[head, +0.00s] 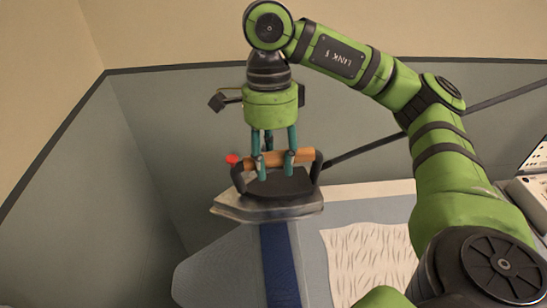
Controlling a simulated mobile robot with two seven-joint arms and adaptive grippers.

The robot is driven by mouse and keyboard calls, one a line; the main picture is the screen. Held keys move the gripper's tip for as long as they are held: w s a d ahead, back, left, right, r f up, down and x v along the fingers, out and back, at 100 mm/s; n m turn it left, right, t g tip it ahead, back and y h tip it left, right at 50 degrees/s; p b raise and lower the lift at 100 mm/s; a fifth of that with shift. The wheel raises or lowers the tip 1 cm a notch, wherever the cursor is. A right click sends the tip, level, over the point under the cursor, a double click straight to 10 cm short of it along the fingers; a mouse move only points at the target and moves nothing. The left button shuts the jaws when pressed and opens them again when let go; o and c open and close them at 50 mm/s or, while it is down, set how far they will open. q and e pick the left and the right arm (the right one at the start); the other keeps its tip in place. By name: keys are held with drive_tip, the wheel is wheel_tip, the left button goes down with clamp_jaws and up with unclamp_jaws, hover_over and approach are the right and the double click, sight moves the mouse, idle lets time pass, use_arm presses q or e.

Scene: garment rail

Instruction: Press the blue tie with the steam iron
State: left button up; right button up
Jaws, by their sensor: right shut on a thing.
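My right gripper (272,167) is shut on the wooden handle of the steam iron (266,207). The iron has a dark body and a pale metal base, and its nose points left. It appears over the far end of the blue tie (280,268); I cannot tell whether its base touches the tie. The tie is dark blue and lies lengthwise on the grey-blue ironing board (215,268). The iron hides the tie's far end, and the near end runs out of the picture. My left gripper is not in view.
A white cloth with fine wavy marks (370,260) lies on the board right of the tie. A dark bar (370,146) slants up behind the board. A pale device (532,188) stands at the right edge. Grey wall panels close off the left and back.

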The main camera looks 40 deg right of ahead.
sight(273, 186)
idle(0.3)
drive_tip(key=shift+m, duration=0.6)
drive_tip(key=shift+f+b, duration=2.6)
drive_tip(key=shift+f, duration=0.1)
drive_tip(key=shift+f+b, duration=0.65)
drive_tip(key=shift+a, duration=0.1)
